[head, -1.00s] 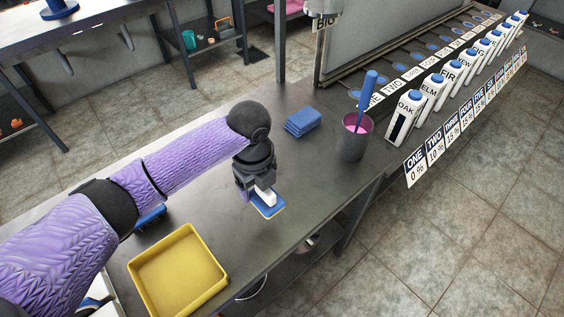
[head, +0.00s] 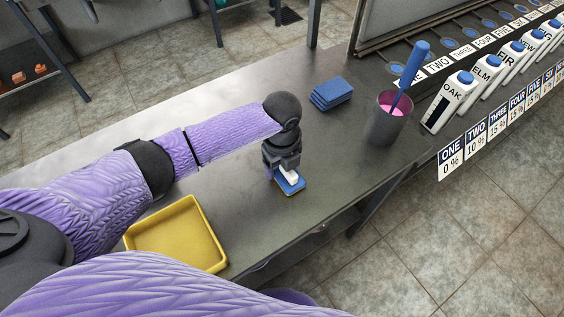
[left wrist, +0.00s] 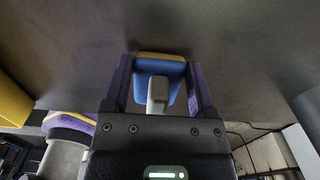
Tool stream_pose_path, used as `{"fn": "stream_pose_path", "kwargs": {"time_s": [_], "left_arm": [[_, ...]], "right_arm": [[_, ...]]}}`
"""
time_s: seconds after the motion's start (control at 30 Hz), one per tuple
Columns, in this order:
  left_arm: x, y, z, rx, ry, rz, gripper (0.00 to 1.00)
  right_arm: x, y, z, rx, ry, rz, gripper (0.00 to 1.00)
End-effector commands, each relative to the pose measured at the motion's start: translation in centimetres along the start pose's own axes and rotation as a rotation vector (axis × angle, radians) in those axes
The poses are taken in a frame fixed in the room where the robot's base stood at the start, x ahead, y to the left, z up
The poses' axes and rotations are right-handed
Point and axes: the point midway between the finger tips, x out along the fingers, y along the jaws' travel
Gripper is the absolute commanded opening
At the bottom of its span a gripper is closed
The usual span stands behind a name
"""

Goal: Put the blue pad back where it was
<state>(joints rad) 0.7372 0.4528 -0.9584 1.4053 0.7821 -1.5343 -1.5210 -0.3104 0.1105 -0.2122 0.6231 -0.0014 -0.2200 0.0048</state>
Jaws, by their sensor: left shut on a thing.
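My left gripper (head: 287,172) is shut on a blue pad (head: 292,187) with a pale raised grip on top and a yellowish edge. The pad is low over the grey bench, near its front edge; I cannot tell whether it touches the top. In the left wrist view the pad (left wrist: 171,72) shows between the two fingers, with the pale grip (left wrist: 158,95) between them. A stack of blue pads (head: 331,93) lies on the bench beyond the gripper. My right gripper is not in view.
A yellow tray (head: 178,234) stands on the bench (head: 235,218) left of the gripper. A dark cup (head: 386,125) with pink contents and a blue-handled tool stands to the right, before a row of labelled white bottles (head: 447,102). Bench between tray and cup is mostly clear.

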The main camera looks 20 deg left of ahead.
Motion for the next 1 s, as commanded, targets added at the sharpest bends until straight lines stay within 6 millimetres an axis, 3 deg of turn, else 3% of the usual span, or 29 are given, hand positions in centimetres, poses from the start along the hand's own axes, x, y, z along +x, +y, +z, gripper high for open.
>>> {"fn": "stream_pose_path", "kwargs": {"time_s": [0.03, 0.07, 0.2, 0.47, 0.8, 1.0], "left_arm": [[0.2, 0.0, 0.0, 0.0, 0.0, 0.001, 0.25], [0.2, 0.0, 0.0, 0.0, 0.0, 0.0, 0.74], [0.2, 0.0, 0.0, 0.0, 0.0, 0.0, 1.0], [-0.4, 0.0, 0.0, 0.0, -0.001, -0.001, 1.0], [-9.6, -0.1, 0.1, 0.0, -0.002, -0.004, 1.0], [-12.1, -0.1, 0.0, -0.001, 0.0, -0.002, 1.0]], "right_arm": [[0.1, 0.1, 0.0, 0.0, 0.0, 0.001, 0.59], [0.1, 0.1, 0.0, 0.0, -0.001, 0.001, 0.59], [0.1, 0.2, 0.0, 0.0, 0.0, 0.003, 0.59], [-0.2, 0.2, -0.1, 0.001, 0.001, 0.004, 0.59], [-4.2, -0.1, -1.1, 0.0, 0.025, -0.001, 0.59], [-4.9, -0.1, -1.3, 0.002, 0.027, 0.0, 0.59]]}}
